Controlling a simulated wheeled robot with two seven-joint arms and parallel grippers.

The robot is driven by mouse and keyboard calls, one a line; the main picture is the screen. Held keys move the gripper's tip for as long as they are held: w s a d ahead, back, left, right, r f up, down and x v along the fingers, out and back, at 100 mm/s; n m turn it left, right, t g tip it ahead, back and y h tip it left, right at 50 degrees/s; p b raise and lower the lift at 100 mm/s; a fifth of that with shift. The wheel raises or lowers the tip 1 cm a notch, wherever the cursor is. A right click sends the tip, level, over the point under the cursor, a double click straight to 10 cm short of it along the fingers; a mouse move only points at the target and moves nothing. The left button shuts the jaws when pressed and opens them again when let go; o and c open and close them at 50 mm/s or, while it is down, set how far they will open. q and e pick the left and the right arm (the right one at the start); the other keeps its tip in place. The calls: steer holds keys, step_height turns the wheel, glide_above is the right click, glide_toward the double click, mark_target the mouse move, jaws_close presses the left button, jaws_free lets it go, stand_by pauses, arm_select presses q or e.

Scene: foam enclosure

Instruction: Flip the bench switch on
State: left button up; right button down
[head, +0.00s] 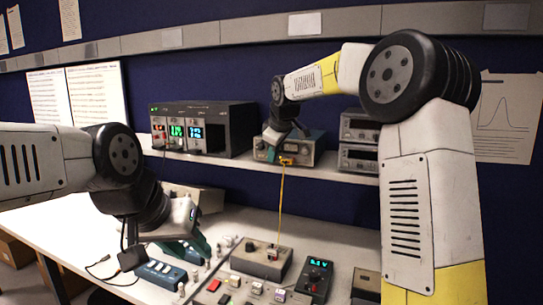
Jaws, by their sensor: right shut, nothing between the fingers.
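I cannot tell for sure which control is the bench switch. A grey instrument (305,152) with knobs and a yellow cable (281,200) stands on the shelf. My right gripper (272,150) is in front of its left part, fingers shut and empty; I cannot tell whether they touch it. On the bench is a panel with coloured buttons (232,283), one of them red. A small grey box (262,260) with knobs is behind it.
A black rack (230,130) with lit displays stands on the shelf (345,173), left of the grey instrument. Two stacked grey units (358,142) stand to its right. A dark meter (316,278) with a green display lies on the bench.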

steer(key=shift+d, duration=0.1)
steer(key=shift+w+r, duration=0.1)
steer(key=shift+r, duration=0.75)
